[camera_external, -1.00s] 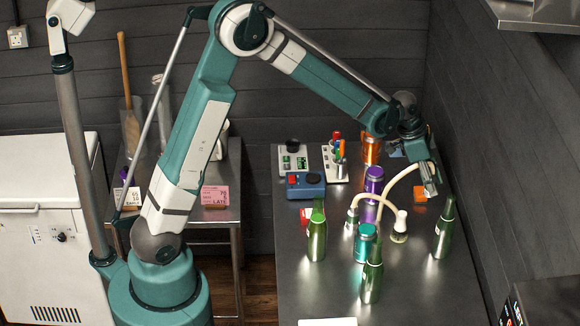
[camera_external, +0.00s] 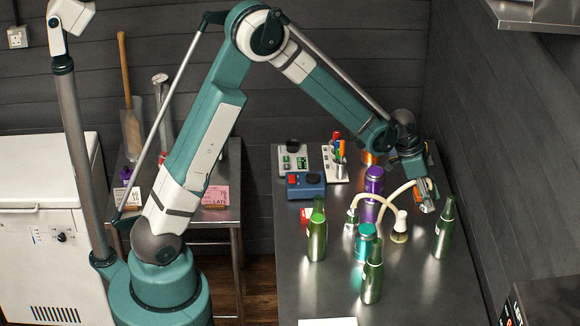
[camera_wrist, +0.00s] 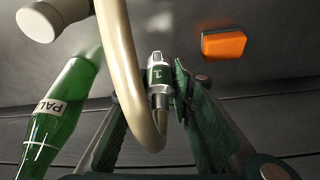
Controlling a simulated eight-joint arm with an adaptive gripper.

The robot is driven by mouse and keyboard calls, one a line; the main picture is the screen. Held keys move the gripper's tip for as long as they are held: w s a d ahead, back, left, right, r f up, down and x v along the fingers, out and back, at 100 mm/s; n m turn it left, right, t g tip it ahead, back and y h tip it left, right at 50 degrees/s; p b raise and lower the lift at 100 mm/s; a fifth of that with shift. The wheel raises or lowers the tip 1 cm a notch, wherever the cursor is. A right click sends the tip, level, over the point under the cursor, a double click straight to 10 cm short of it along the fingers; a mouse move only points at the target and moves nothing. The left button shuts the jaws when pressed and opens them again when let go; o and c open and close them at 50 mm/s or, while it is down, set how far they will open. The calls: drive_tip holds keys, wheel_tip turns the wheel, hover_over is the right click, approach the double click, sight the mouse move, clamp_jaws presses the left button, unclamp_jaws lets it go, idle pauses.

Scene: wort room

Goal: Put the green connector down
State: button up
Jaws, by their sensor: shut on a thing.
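The green connector (camera_wrist: 158,75), a metal-tipped fitting with a green band marked 1, sits on the end of a beige hose (camera_wrist: 122,60). In the wrist view it is between the fingers of my gripper (camera_wrist: 158,95), which is shut on it. In the external view my gripper (camera_external: 427,204) is low over the right side of the table. The hose (camera_external: 399,189) arches to it from the left. The connector is too small and covered to make out there. Whether it touches the tabletop cannot be told.
On the table (camera_external: 420,290), green bottles stand to the right (camera_external: 444,232), in front (camera_external: 372,278) and at left (camera_external: 317,236). A teal canister (camera_external: 365,243), a purple canister (camera_external: 371,201) and a white hose end (camera_external: 400,228) stand left of my gripper. An orange block (camera_wrist: 224,44) lies nearby.

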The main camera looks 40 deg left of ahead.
drive_tip(key=shift+f, duration=1.85)
drive_tip(key=shift+f+b, duration=0.2)
drive_tip(key=shift+b, duration=0.1)
drive_tip(key=o, duration=1)
drive_tip(key=shift+r, duration=0.25)
drive_tip(key=shift+p+v, duration=0.45)
drive_tip(key=shift+v, duration=5.5)
drive_tip(key=shift+s, duration=0.1)
